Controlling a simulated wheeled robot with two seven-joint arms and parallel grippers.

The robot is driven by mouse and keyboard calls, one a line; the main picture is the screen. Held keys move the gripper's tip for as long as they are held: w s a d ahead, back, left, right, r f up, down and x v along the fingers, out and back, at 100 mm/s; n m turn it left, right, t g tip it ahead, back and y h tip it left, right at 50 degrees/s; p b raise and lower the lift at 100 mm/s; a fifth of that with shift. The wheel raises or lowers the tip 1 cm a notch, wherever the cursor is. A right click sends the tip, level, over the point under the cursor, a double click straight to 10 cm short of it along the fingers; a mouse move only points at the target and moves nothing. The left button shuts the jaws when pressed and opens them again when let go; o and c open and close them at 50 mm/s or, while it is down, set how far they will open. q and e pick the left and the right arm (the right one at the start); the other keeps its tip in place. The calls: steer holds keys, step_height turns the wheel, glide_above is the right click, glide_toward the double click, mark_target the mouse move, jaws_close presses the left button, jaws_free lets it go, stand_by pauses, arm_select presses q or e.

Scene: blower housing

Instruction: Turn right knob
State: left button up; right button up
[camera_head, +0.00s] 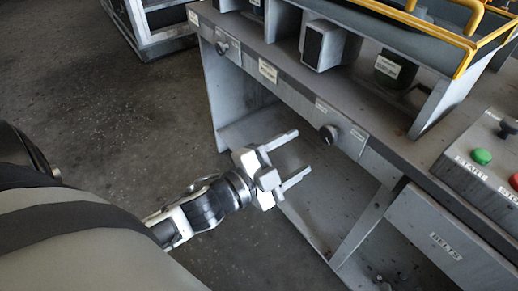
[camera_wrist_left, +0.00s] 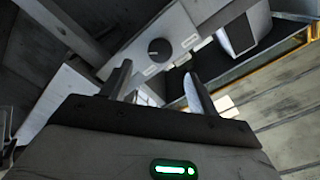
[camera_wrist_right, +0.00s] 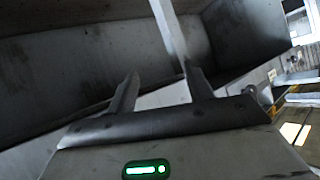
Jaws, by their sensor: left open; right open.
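The right knob (camera_head: 328,133) is a round black knob on the grey front rail of the housing, with pale labels beside it. My left gripper (camera_head: 303,151) is open and empty, just left of and below this knob in the head view, apart from it. In the left wrist view a dark round knob (camera_wrist_left: 159,48) on a light panel appears beyond and between the open fingers (camera_wrist_left: 157,74). A second knob (camera_head: 222,47) is farther left on the rail. My right gripper (camera_wrist_right: 160,85) shows only in its own wrist view, open and empty, facing grey panels.
A control box (camera_head: 480,160) with a green button, a red button and a black knob stands at the right. Yellow rails (camera_head: 470,45) edge the upper tray. A grey box labelled BELTS (camera_head: 435,235) is below. The open floor (camera_head: 90,100) is clear.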

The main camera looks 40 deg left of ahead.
arm_select(q)
steer(key=v, duration=0.8)
steer(key=shift+s+b, duration=0.25)
steer(key=shift+b, duration=0.05)
steer(key=shift+a+r, duration=0.1)
steer(key=d+f+n+g+y+p, duration=0.2)
steer(key=d+f+n+g+p, duration=0.2)
steer(key=f+n, duration=0.6)
steer(key=shift+s+d+f+n+g+y, duration=0.25)
steer(key=shift+s+d+n+g+y, duration=0.2)
steer(key=shift+d+n+g, duration=0.65)
arm_select(e)
steer(key=shift+d+r, duration=0.2)
steer(key=shift+r, duration=0.5)
arm_select(q)
steer(key=shift+a, duration=0.15)
arm_select(e)
steer(key=shift+s, duration=0.1)
